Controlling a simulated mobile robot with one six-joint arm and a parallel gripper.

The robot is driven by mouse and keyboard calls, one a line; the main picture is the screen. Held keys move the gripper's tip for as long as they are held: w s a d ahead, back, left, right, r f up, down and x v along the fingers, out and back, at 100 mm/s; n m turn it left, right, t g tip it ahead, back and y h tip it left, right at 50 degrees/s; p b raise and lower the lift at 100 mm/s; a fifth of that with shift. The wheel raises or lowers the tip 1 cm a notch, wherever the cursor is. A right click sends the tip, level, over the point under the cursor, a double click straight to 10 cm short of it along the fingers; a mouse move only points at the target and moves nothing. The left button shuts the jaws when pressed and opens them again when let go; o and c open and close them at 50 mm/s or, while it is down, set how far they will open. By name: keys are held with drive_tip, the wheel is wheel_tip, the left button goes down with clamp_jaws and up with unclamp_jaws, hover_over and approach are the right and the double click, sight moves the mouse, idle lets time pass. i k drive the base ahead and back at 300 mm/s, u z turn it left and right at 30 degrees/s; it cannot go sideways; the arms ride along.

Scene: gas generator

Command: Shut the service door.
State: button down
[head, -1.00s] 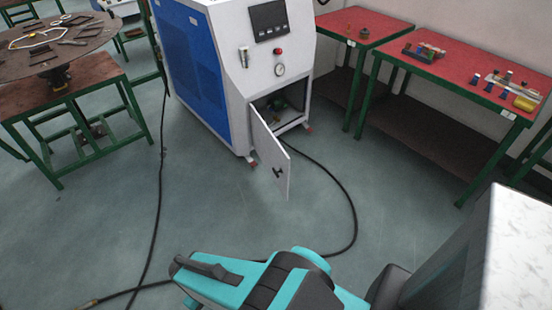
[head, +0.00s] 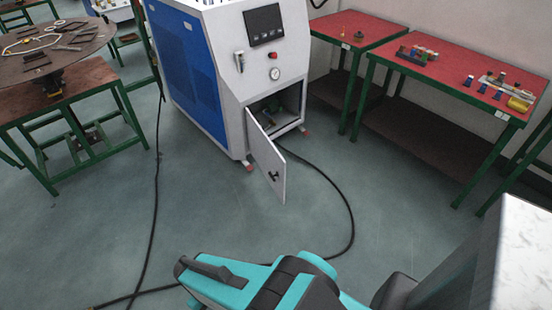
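The white and blue gas generator (head: 225,80) stands at the back centre of the head view. Its service door (head: 266,164) is a light grey panel, swung outward from the lower front with a small black handle near its free edge. The open compartment (head: 268,112) behind it shows dark fittings inside. My teal and black arm reaches in at the bottom, well in front of the door and apart from it. A dark bar-like end piece shows at the arm's left end, but I cannot make out the gripper's fingertips.
A black hose (head: 349,215) curves over the floor right of the door, and another black line (head: 157,190) runs down on the left. Red-topped tables (head: 450,75) stand at right, a green-legged table (head: 70,90) at left. Floor before the door is mostly clear.

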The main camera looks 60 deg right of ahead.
sight(267, 156)
drive_tip(key=z, duration=0.05)
drive_tip(key=i, duration=0.9)
drive_tip(key=u, duration=0.05)
